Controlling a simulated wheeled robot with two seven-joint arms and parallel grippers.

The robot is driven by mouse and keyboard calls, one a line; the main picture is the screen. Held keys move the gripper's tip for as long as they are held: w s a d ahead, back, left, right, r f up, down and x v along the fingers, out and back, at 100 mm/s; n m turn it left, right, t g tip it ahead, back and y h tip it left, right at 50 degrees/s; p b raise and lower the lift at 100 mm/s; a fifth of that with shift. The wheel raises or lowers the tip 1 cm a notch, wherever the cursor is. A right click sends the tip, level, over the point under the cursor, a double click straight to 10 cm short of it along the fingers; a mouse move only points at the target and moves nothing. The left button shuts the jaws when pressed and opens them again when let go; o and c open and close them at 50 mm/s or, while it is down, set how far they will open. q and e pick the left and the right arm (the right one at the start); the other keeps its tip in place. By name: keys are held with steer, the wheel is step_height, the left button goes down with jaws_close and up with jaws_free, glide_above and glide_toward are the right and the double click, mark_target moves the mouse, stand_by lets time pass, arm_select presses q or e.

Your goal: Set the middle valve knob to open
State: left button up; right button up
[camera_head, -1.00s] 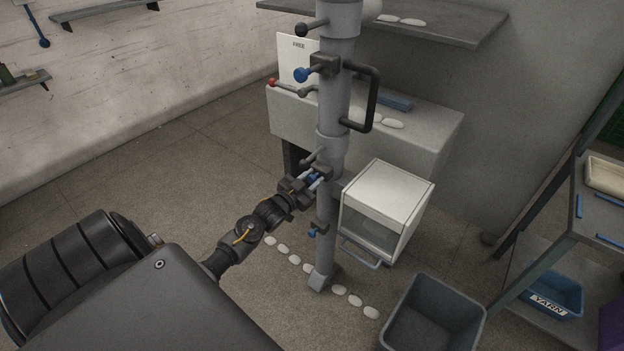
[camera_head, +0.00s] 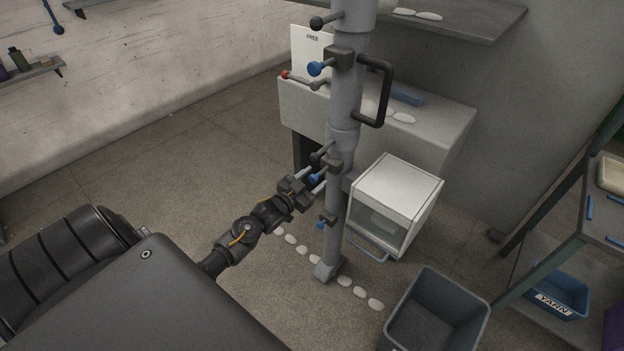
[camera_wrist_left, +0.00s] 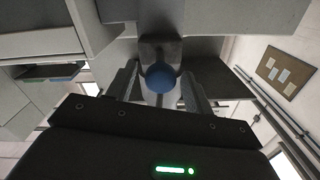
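A grey vertical pole (camera_head: 345,100) carries dark mounts with round blue knobs at several heights. The middle blue knob (camera_head: 316,178) sticks out toward my left gripper (camera_head: 312,180). In the left wrist view the knob (camera_wrist_left: 160,78) is a blue ball in front of a dark mount. The gripper's two fingers (camera_wrist_left: 160,88) stand apart on either side of it, with visible gaps. The gripper is open, and no contact shows. An upper blue knob (camera_head: 315,68) and a lower blue knob (camera_head: 320,225) are on the same pole. My right gripper is not in view.
A grey bin (camera_head: 435,315) stands on the floor, near a row of white pieces (camera_head: 345,280).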

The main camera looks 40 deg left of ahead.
arm_select(q)
steer(key=s+b, duration=0.1)
steer(key=s, duration=0.9)
steer(key=shift+s+a, duration=0.35)
steer(key=s+f+n+g+y, duration=0.1)
steer(key=s+f+g, duration=0.3)
steer(key=f, duration=0.7)
steer(key=s+f+g+y, duration=0.1)
steer(key=s+f+g, duration=0.1)
steer(key=s+f, duration=0.65)
steer(key=s+f+n+g, duration=0.1)
steer(key=s+f+g, duration=0.15)
steer(key=f, duration=1.05)
steer(key=s+d+f+g, duration=0.4)
steer(key=s+d+f, duration=0.3)
steer(key=s, duration=0.6)
steer(key=s+d+f+g+h, duration=0.1)
steer(key=s+d+f+g, duration=0.3)
steer(key=s, duration=0.9)
steer(key=d+f, duration=0.3)
steer(key=f, duration=0.2)
steer(key=shift+s+f+m, duration=0.15)
steer(key=shift+s+m, duration=0.05)
steer(key=shift+m, duration=0.2)
